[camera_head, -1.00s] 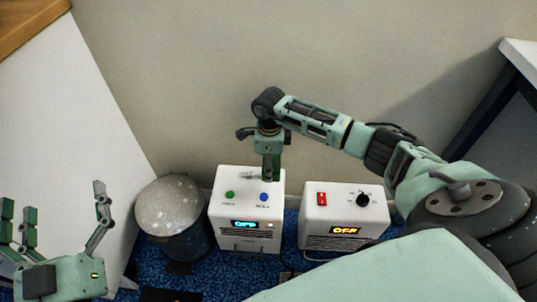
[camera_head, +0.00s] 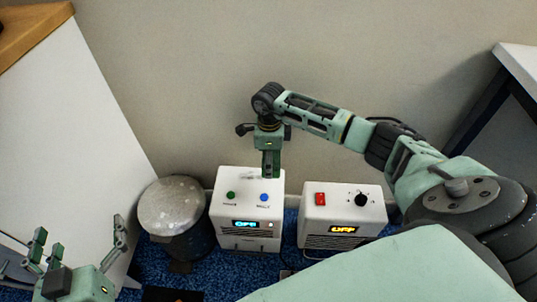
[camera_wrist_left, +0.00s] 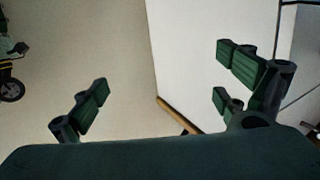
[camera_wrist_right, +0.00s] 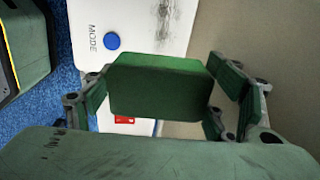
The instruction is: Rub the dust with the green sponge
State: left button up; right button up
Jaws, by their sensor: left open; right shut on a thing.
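The green sponge (camera_wrist_right: 160,88) is between the fingers of my right gripper (camera_wrist_right: 170,95) in the right wrist view; the gripper is shut on it. In the head view my right gripper (camera_head: 270,165) points down over the back of the white box with the OFF display (camera_head: 247,212). A grey smudge of dust (camera_head: 254,175) lies on that box's top, beside the gripper tip; it also shows as streaks in the right wrist view (camera_wrist_right: 166,18). I cannot tell whether the sponge touches the top. My left gripper (camera_head: 78,245) is open and empty at the lower left.
The box has a green button (camera_head: 231,195) and a blue button (camera_head: 264,197). A second white box (camera_head: 343,210) with a red switch and black knob stands to the right. A lidded grey bin (camera_head: 172,205) stands left. The wall is close behind.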

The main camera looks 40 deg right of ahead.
pick_arm(q)
jog(key=shift+s+a+f+g+y+p, duration=0.15)
jog(key=shift+s+a+f+g, duration=0.15)
jog(key=shift+f, duration=0.35)
jog(key=shift+s+a+f+g+y+p, duration=0.15)
jog(key=shift+s+f+g, duration=0.1)
jog(key=shift+f+g, duration=0.3)
jog(key=shift+s+a+f+g+y, duration=0.1)
jog(key=shift+s+a+f+g, duration=0.15)
jog(key=shift+f, duration=0.45)
